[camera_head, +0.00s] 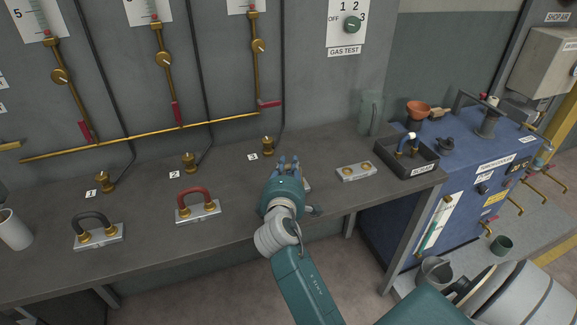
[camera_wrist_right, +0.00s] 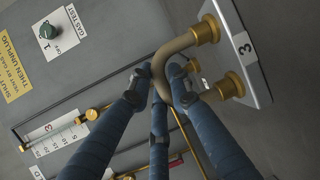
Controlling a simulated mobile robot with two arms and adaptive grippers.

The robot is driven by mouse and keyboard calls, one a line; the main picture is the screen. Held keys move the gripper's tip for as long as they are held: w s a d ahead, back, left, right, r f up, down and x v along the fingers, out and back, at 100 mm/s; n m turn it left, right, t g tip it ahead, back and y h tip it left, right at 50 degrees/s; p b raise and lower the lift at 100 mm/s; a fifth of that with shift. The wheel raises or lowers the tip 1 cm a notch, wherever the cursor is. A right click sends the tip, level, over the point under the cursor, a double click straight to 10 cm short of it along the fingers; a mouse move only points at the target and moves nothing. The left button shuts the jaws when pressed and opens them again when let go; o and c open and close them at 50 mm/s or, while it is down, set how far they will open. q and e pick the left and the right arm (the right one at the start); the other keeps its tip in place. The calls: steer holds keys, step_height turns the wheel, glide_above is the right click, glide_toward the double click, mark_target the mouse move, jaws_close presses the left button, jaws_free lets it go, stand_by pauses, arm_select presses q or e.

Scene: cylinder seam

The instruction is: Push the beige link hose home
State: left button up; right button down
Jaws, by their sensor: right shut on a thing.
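The beige link hose (camera_wrist_right: 172,50) shows in the right wrist view as a bent tube between the blue fingers. One end is at the upper brass fitting (camera_wrist_right: 206,29) of the plate marked 3 (camera_wrist_right: 244,45). My right gripper (camera_wrist_right: 163,76) is shut on the hose. In the head view the right gripper (camera_head: 284,162) is over the bench below valve 3 and hides the hose and most of its plate. My left gripper is not in view.
Plates with a black hose (camera_head: 92,219) and a red hose (camera_head: 196,194) are to the left. Valve 3 (camera_head: 268,145) stands close behind the gripper.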

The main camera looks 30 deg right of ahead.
steer(key=c, duration=1.5)
jaws_free()
steer(key=shift+f, duration=0.1)
steer(key=shift+c, duration=0.2)
